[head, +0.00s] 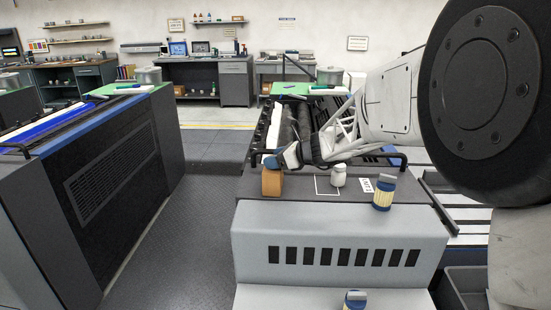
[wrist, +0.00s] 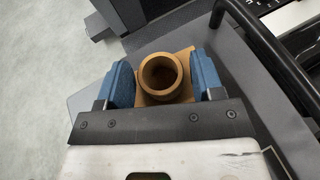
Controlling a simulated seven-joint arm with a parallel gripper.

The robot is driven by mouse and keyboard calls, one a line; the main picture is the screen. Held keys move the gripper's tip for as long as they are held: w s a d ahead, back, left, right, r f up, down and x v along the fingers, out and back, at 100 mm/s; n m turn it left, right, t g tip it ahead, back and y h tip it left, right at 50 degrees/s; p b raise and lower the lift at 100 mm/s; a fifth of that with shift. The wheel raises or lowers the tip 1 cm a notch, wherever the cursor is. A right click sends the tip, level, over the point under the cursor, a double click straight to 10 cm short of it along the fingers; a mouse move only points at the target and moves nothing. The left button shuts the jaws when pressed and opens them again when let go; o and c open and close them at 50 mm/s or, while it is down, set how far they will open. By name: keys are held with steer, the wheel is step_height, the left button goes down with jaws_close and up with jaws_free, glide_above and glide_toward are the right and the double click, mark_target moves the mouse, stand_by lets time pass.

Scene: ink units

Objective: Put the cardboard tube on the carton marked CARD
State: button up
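The cardboard tube (wrist: 164,76) is a short brown ring, seen nearly end-on from above in the wrist view. It stands between the two blue finger pads of my gripper (wrist: 164,82), very close to both. Whether the pads touch it does not show clearly. Under it is a brown carton (wrist: 185,55), and whether the tube rests on it or hangs just above cannot be told. In the head view my gripper (head: 281,158) is over the brown carton (head: 271,183) at the left end of the grey ledge. The tube is hidden there, and no marking on the carton is readable.
Another jar (head: 355,299) stands lower in front. A black rail (wrist: 290,70) runs close to my gripper.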

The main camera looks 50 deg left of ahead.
steer(key=shift+o, duration=0.6)
steer(key=shift+r, duration=0.1)
steer(key=shift+d+r, duration=0.1)
steer(key=shift+r, duration=0.05)
steer(key=v, duration=1.1)
steer(key=shift+d+r, duration=0.25)
steer(key=shift+d, duration=0.1)
steer(key=shift+w+d, duration=0.1)
steer(key=shift+w, duration=0.05)
